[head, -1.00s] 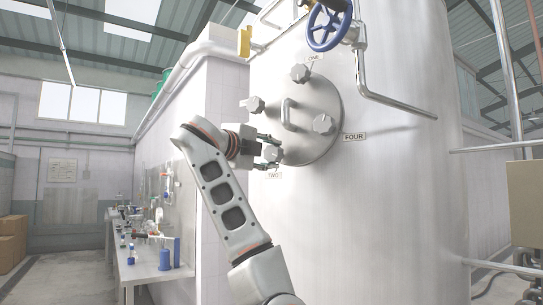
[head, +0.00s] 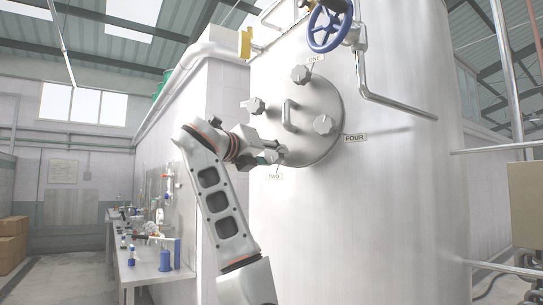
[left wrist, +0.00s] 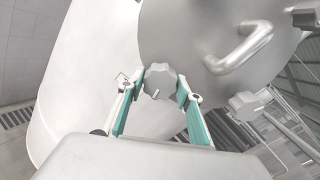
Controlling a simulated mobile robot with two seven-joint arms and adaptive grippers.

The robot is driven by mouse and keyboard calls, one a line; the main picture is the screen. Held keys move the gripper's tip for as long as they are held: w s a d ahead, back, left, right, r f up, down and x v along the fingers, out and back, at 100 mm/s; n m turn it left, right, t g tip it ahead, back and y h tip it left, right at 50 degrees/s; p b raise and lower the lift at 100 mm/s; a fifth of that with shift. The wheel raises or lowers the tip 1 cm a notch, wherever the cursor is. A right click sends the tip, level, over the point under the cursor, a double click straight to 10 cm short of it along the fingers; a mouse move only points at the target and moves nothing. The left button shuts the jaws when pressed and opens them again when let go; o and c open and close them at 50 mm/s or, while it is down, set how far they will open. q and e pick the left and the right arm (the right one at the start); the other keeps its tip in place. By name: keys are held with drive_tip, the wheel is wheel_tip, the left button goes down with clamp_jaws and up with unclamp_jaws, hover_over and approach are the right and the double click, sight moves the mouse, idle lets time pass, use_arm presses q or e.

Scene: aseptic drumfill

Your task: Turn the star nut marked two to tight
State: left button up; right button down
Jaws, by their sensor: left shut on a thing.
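The round steel manway cover (head: 318,108) sits on the side of the big tank, with a bar handle (head: 289,113) at its middle. The grey star nut marked two (left wrist: 160,80) is at the cover's lower left edge in the head view, largely hidden by my gripper. Its "TWO" label (head: 275,176) is just below it. My left gripper (head: 270,154) is shut on this nut. In the left wrist view its green-lined fingers (left wrist: 160,86) lie on both sides of the nut, and a pale mark shows on the nut's face. My right gripper is out of view.
Other star nuts on the cover are at the top (head: 300,74), left (head: 254,106) and right (head: 323,125). A blue handwheel (head: 329,25) and bent pipe are above right. A bench (head: 158,262) with lab items stands at left.

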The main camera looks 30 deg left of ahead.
use_arm(q)
drive_tip(key=shift+f+m, duration=0.15)
drive_tip(key=shift+m, duration=1.35)
drive_tip(key=o, duration=1.1)
drive_tip(key=shift+s, duration=0.15)
drive_tip(key=s, duration=1.1)
drive_tip(key=shift+s+d, duration=0.1)
drive_tip(key=shift+s, duration=0.25)
